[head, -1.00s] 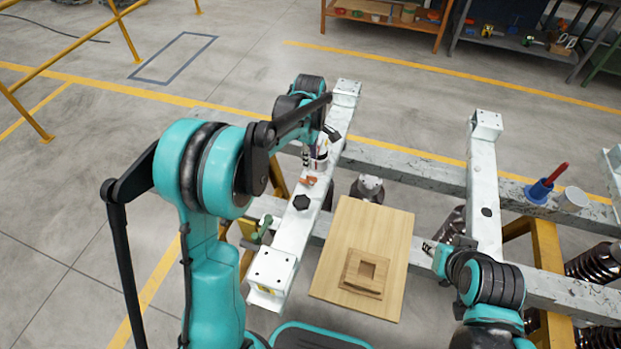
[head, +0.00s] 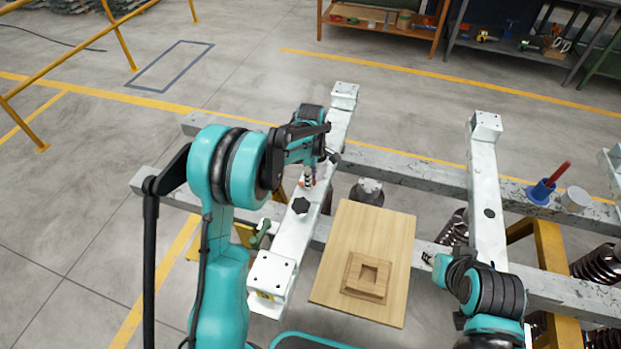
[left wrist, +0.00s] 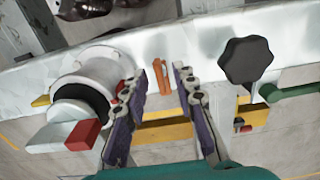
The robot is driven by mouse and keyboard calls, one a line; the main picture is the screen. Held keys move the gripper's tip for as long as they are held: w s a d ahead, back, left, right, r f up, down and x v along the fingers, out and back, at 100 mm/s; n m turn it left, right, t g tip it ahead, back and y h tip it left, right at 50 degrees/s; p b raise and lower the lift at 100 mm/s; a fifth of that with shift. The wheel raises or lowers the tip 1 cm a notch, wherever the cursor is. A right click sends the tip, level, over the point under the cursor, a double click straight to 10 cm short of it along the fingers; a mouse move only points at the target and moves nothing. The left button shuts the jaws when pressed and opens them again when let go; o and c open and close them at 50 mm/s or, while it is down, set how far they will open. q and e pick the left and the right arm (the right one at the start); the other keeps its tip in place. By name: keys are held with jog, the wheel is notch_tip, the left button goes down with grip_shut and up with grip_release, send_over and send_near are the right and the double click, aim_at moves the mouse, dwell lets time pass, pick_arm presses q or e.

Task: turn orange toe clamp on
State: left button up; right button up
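The orange toe clamp (left wrist: 162,77) is a small upright orange piece on the white beam (left wrist: 205,40) in the left wrist view. In the head view the clamp (head: 308,183) is small and partly hidden under my left gripper (head: 310,166). In the left wrist view my left gripper (left wrist: 156,80) is open, with one finger on each side of the clamp and a gap to both. I cannot tell how far its tips are above the beam. My right gripper (head: 431,258) is at the lower right of the head view, away from the clamp, its fingers too small to read.
A black star knob (left wrist: 246,60) stands right of the clamp, with a green handle (left wrist: 295,92) beyond it. A white round fitting (left wrist: 95,72) is close on the left. A wooden board (head: 385,235) with a square block lies right of the beam.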

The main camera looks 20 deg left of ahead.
pick_arm(q)
grip_shut()
jog(key=shift+m, duration=0.3)
jog(key=m, duration=0.3)
jog(key=shift+m, duration=0.3)
jog(key=m, duration=0.3)
jog(key=shift+m+p, duration=0.3)
jog(key=shift+p, duration=0.1)
jog(key=m, duration=1)
jog(key=shift+p, duration=0.3)
grip_release()
